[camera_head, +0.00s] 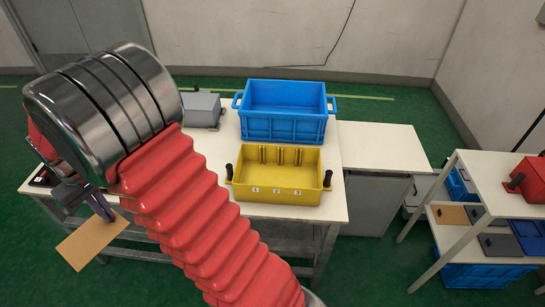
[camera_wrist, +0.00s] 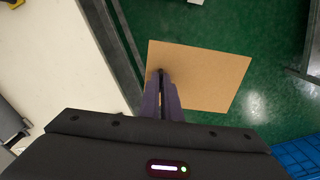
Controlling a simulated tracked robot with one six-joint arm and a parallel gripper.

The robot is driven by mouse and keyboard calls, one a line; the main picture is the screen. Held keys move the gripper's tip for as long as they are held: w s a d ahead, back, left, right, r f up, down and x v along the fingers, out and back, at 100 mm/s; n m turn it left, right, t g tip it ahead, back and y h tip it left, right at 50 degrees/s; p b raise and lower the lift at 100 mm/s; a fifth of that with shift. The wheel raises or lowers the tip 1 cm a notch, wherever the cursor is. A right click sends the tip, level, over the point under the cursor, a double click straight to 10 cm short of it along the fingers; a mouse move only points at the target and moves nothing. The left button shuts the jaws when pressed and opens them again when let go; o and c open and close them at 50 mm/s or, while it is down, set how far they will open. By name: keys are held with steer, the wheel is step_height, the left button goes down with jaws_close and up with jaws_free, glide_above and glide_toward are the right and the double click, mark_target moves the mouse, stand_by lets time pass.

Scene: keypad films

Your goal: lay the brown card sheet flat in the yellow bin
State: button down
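The brown card sheet (camera_head: 92,240) hangs off the front left of the table in the head view, above the green floor. My gripper (camera_head: 107,213) is shut on its edge. In the wrist view the fingers (camera_wrist: 161,75) pinch the left edge of the card sheet (camera_wrist: 205,75), and the rest of the sheet extends right over the floor. The yellow bin (camera_head: 278,190) stands on the table to the right, with black handles and labels 1, 2, 3 on its front. Its visible inside looks empty. My arm covers part of the table between.
A blue crate (camera_head: 284,126) stands right behind the yellow bin. A grey box (camera_head: 202,110) sits on the table (camera_head: 215,150) to its left. A lower side table (camera_head: 382,145) adjoins at right. A shelf (camera_head: 490,165) with boxes and sheets stands far right.

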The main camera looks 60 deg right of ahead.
steer(key=shift+d, duration=0.25)
steer(key=s+d+m, duration=0.2)
steer(key=s+d, duration=0.1)
steer(key=d, duration=0.7)
steer(key=s+d+m, duration=0.3)
steer(key=d, duration=0.8)
steer(key=s+d+m, duration=0.2)
steer(key=s+d, duration=0.1)
steer(key=d, duration=0.7)
steer(key=s+d+m, duration=0.6)
steer(key=s+d, duration=1.3)
steer(key=s, duration=0.2)
step_height(320, 180, down, 6)
steer(key=s, duration=0.1)
steer(key=shift+f, duration=0.15)
steer(key=shift+f, duration=4.05)
